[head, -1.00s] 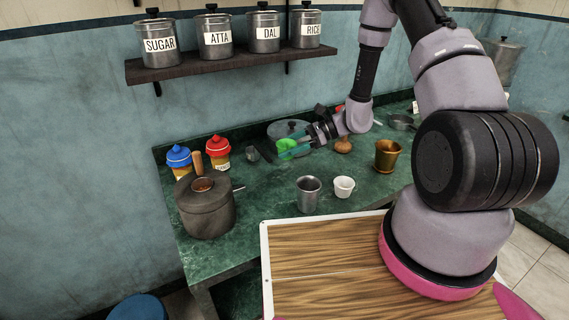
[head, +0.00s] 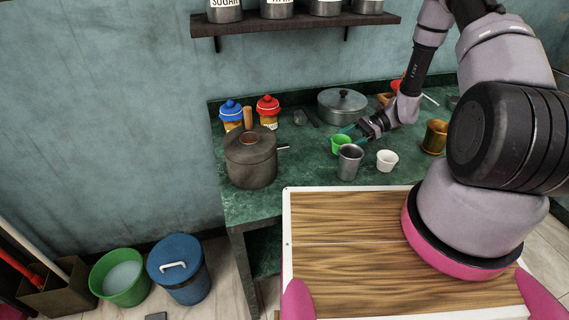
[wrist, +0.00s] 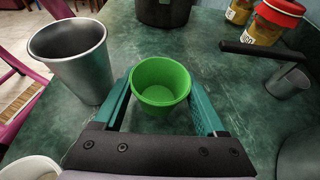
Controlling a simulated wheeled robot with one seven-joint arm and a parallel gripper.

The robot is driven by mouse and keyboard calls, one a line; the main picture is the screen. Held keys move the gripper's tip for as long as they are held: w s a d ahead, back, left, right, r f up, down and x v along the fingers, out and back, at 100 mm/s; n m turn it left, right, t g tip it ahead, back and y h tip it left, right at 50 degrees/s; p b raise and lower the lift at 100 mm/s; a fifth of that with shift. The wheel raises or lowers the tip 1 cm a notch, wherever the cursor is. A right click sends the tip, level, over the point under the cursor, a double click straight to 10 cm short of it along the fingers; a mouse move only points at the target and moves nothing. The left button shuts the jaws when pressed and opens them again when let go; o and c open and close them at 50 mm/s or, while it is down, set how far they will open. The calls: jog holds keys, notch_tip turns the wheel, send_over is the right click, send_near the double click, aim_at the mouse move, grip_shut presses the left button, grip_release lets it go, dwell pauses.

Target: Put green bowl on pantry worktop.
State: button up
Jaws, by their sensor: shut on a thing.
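The small green bowl (head: 340,145) is between the fingers of my gripper (head: 354,134), behind the steel tumbler. In the wrist view the bowl (wrist: 160,80) stands upright with its open mouth showing, empty, and the teal fingers of my gripper (wrist: 160,100) are shut on its sides. The green marble worktop (head: 297,165) lies under it. The bowl is close to this surface, but I cannot tell whether its base touches.
The steel tumbler (head: 349,162) and white cup (head: 387,160) stand near the bowl. A dark pot (head: 251,160), a lidded pan (head: 341,105), blue-lidded (head: 231,112) and red-lidded jars (head: 268,110) and a brass cup (head: 435,137) surround a clear patch of worktop.

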send_over(289, 165)
jog(key=d, duration=0.4)
jog(key=shift+w, duration=0.45)
jog(key=a, duration=0.2)
jog(key=s+a, duration=0.1)
jog(key=a, duration=0.1)
jog(key=shift+s+a, duration=0.15)
jog(key=shift+f, duration=0.75)
jog(key=shift+f, duration=0.1)
jog(key=o, duration=1.3)
jog(key=shift+c, duration=0.2)
